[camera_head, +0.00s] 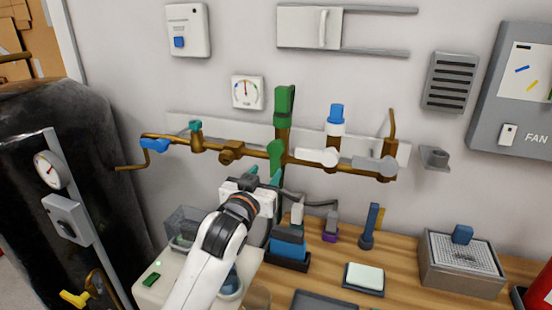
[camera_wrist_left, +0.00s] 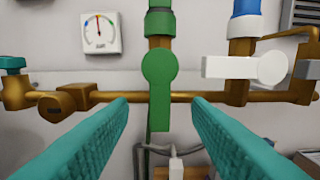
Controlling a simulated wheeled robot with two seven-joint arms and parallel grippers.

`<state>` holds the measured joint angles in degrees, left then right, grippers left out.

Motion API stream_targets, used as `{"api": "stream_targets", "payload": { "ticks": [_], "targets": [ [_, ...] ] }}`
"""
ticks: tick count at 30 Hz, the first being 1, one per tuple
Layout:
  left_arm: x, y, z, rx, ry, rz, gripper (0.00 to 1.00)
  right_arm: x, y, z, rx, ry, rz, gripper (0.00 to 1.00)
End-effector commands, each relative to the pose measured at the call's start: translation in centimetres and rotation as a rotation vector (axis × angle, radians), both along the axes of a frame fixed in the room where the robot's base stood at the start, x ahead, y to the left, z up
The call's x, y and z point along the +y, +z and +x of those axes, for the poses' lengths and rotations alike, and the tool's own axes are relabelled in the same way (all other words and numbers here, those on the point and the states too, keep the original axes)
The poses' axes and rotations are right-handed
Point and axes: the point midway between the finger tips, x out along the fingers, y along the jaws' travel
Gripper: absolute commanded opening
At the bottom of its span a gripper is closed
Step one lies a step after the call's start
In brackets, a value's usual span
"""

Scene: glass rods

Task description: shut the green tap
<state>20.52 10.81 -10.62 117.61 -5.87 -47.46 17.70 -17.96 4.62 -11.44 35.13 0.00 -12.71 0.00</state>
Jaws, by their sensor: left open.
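The green tap (camera_head: 276,152) sits on the brass pipe on the wall, under an upright green fitting (camera_head: 285,104). In the left wrist view the green tap (camera_wrist_left: 160,82) has a round hub, and its flat lever hangs straight down, in line with the vertical pipe above and across the horizontal one. My left gripper (camera_head: 264,175) is open and empty, just below and in front of the tap. In the wrist view its two teal fingers stand left and right of the lever, with gaps on both sides. My right gripper is not in view.
A white tap (camera_head: 317,157) with its lever pointing left is close on the right, under a blue-and-white fitting (camera_head: 335,119). A grey tap (camera_head: 375,165) is further right. A gauge (camera_head: 247,92) hangs upper left. Several items stand on the wooden bench (camera_head: 405,266) below.

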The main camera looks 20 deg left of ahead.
Motion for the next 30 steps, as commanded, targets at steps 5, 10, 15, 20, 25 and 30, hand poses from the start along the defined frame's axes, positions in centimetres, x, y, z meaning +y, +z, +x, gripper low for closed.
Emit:
{"api": "stream_targets", "payload": {
  "ticks": [5, 10, 15, 20, 25, 30],
  "targets": [
    [-0.1, 0.1, 3.7, 0.002, 0.000, -0.001, 0.45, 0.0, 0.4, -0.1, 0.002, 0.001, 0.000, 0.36],
    [-0.3, 0.1, 6.2, 0.002, 0.000, -0.001, 0.45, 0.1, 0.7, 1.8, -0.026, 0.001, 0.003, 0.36],
    [-0.3, 0.0, 7.4, 0.002, 0.000, 0.000, 0.45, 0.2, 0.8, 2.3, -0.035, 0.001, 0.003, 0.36],
    [-0.3, 0.0, 7.6, 0.002, 0.000, 0.000, 0.45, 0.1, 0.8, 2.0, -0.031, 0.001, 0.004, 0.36],
    [-0.3, 0.0, 7.5, 0.002, 0.000, 0.000, 0.40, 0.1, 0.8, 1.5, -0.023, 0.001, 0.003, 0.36],
    [-0.3, 0.0, 7.5, 0.002, 0.000, 0.000, 0.12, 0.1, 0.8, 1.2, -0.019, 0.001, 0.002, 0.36]
  ]
}}
